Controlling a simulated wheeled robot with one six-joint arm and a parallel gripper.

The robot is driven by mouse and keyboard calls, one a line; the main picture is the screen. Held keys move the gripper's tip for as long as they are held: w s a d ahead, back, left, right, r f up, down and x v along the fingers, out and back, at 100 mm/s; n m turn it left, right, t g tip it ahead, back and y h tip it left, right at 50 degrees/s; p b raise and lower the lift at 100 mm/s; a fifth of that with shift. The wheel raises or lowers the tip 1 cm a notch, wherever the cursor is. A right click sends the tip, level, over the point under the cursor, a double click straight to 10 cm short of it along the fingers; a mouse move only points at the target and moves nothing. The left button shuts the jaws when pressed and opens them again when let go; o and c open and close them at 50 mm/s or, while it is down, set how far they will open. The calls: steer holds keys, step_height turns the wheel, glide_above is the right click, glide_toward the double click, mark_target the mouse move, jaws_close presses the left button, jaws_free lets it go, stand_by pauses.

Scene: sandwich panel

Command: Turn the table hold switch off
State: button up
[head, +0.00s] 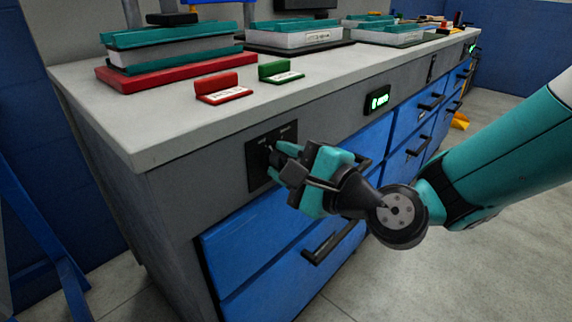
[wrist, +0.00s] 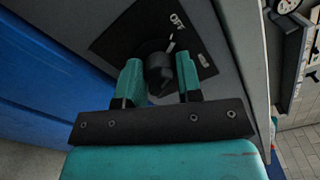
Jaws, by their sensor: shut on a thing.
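The switch is a dark knob (wrist: 158,68) on a black plate (head: 257,165) at the near end of the grey counter front. The plate also shows in the wrist view (wrist: 122,38), with the word OFF near its top corner and a second label at its right, too small to read. A pale pointer mark by the knob points roughly towards OFF. My gripper (head: 278,160) is at the plate, its teal fingers on either side of the knob and shut on it. In the head view the fingers hide most of the knob.
Blue drawers with black handles (head: 332,243) lie below and right of my gripper. A green-lit display (head: 377,100) sits further along the counter front. Red (head: 223,88) and green (head: 281,72) sign holders stand on the worktop (head: 160,125). The floor in front is clear.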

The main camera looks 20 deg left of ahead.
steer(key=shift+n, duration=0.6)
steer(key=o, duration=0.9)
steer(key=shift+o, duration=0.2)
steer(key=shift+d+b, duration=0.1)
steer(key=shift+b, duration=0.2)
steer(key=b+v, duration=1.2)
steer(key=v, duration=0.5)
steer(key=shift+b, duration=0.4)
